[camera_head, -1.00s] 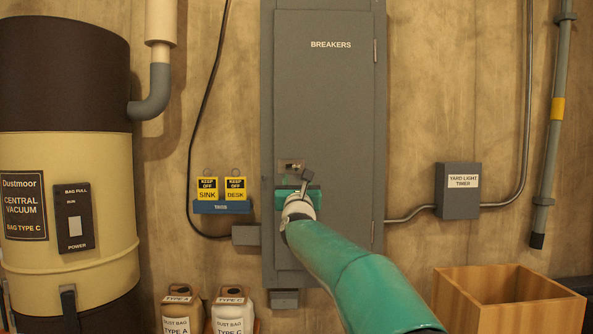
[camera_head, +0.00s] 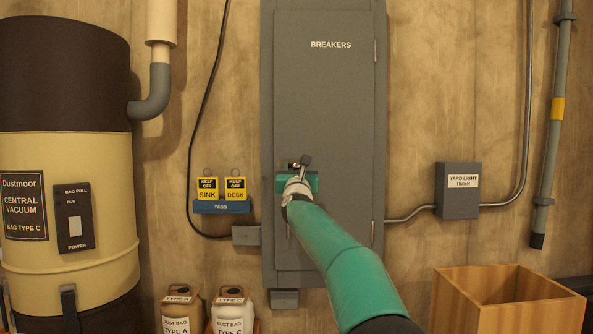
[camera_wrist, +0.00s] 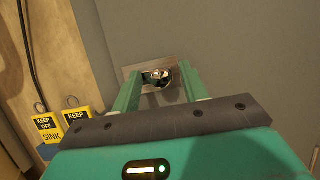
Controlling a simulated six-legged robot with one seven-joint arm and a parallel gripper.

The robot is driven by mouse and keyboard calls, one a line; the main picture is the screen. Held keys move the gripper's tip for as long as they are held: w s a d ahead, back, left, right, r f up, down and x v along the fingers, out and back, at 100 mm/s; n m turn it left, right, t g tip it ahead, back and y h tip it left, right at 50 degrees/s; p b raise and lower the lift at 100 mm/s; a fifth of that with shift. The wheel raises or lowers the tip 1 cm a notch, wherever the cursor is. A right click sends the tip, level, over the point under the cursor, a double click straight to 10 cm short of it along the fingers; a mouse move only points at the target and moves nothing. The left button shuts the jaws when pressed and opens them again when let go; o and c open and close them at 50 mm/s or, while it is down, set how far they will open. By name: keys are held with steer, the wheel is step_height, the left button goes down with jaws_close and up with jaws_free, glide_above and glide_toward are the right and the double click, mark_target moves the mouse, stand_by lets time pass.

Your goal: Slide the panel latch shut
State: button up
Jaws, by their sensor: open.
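The grey breaker panel (camera_head: 330,110), labelled BREAKERS, hangs on the wall with its door closed flat. Its latch is a small metal plate with a shiny knob (camera_wrist: 161,77) at the door's left side, seen in the wrist view. In the head view my gripper (camera_head: 297,168) covers most of the latch. In the wrist view my gripper (camera_wrist: 158,88) is open, with its two green fingers on either side of the knob. I cannot tell whether either finger touches the knob. The latch's exact slide position is partly hidden.
A blue rack (camera_head: 221,207) with yellow KEEP OFF tags hangs just left of the panel. A grey timer box (camera_head: 458,191) is to the right.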

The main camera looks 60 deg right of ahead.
jaws_close()
steer(key=shift+w+a, duration=0.4)
steer(key=shift+w, duration=0.35)
steer(key=shift+w+a, duration=0.35)
steer(key=shift+w, duration=0.5)
jaws_free()
steer(key=shift+w+a, duration=0.1)
steer(key=v, duration=1.3)
steer(key=shift+s+a+f, duration=0.2)
steer(key=shift+s+a, duration=0.05)
steer(key=shift+s, duration=0.05)
